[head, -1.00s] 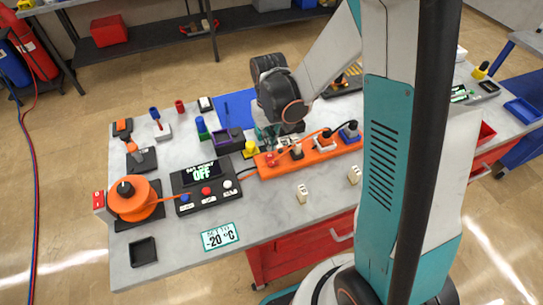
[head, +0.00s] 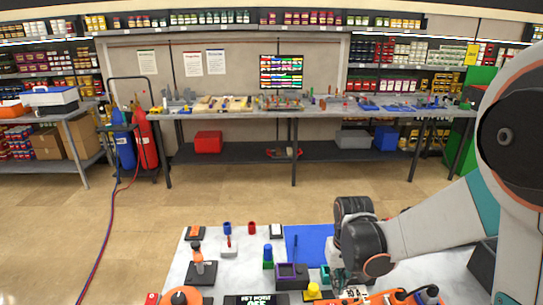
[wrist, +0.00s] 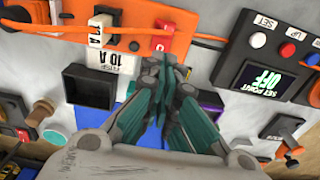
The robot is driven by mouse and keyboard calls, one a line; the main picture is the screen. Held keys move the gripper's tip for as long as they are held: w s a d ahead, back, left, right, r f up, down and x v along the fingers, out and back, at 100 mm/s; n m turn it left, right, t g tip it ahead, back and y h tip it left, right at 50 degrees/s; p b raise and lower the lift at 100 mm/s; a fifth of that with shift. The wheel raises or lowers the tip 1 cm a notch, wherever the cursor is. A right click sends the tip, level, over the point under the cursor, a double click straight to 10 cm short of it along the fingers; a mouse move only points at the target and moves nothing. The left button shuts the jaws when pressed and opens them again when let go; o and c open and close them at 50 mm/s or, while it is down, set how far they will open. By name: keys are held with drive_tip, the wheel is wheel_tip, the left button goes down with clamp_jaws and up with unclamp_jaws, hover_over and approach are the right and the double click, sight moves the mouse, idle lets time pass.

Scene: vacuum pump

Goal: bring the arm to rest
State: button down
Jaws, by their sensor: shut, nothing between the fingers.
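My gripper (wrist: 172,75) is shut and empty, its teal fingers together in the wrist view. In the wrist view it hangs over the worktable between an empty black tray (wrist: 90,87) and a black control box (wrist: 262,62) reading "SET POINT OFF". An orange power strip (wrist: 182,38) lies just beyond the fingertips; I cannot tell how far above it they are. In the head view my arm (head: 425,228) reaches in from the right.
An orange cable (wrist: 130,10) crosses near the strip. Beyond is open floor (head: 240,205), then a back bench (head: 250,117) and gas cylinders (head: 145,140).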

drive_tip(key=s+r+t+b, duration=0.3)
drive_tip(key=s+r+b, duration=0.1)
drive_tip(key=s, duration=0.3)
drive_tip(key=s+r+t+b, duration=0.3)
drive_tip(key=s+r+b, duration=0.1)
drive_tip(key=s, duration=0.3)
drive_tip(key=shift+s+r+t+b, duration=0.25)
drive_tip(key=shift+s+t+b, duration=0.1)
drive_tip(key=shift+t, duration=0.05)
idle(0.7)
